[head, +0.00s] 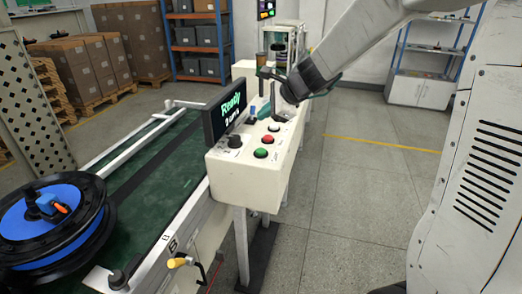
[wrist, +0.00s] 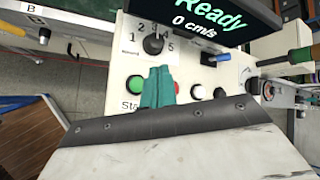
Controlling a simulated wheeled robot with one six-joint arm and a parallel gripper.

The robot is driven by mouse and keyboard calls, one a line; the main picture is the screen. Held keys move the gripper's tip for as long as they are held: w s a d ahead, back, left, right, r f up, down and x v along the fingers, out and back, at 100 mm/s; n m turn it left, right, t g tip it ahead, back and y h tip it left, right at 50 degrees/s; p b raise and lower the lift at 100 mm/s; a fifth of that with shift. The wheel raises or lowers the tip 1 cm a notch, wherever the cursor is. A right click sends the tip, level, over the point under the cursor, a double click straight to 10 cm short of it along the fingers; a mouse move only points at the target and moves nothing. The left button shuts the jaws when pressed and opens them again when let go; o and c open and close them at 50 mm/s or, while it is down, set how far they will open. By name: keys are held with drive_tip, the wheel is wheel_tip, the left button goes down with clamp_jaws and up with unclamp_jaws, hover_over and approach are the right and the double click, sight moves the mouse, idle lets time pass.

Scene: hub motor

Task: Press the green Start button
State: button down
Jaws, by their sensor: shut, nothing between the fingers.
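The green Start button (head: 261,153) is on the near end of the cream control panel (head: 228,168), beside a red button (head: 267,139). In the wrist view the green button (wrist: 137,84) shows just left of my gripper (wrist: 157,86), with part of its "Start" label below it. The teal fingers are shut together and empty, and they cover part of the red button (wrist: 176,87). In the head view my gripper is over the far part of the panel, beyond the green button. No contact with the button shows.
A display (head: 225,112) reading "Ready, 0 cm/s" stands on the panel's left edge, near a black speed knob (head: 235,141). A green conveyor (head: 150,195) with a blue-and-black hub motor (head: 52,217) runs left. The floor at right is open.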

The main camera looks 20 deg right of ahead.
sight(264, 151)
drive_tip(key=shift+f, duration=4.4)
drive_tip(key=shift+f, duration=0.4)
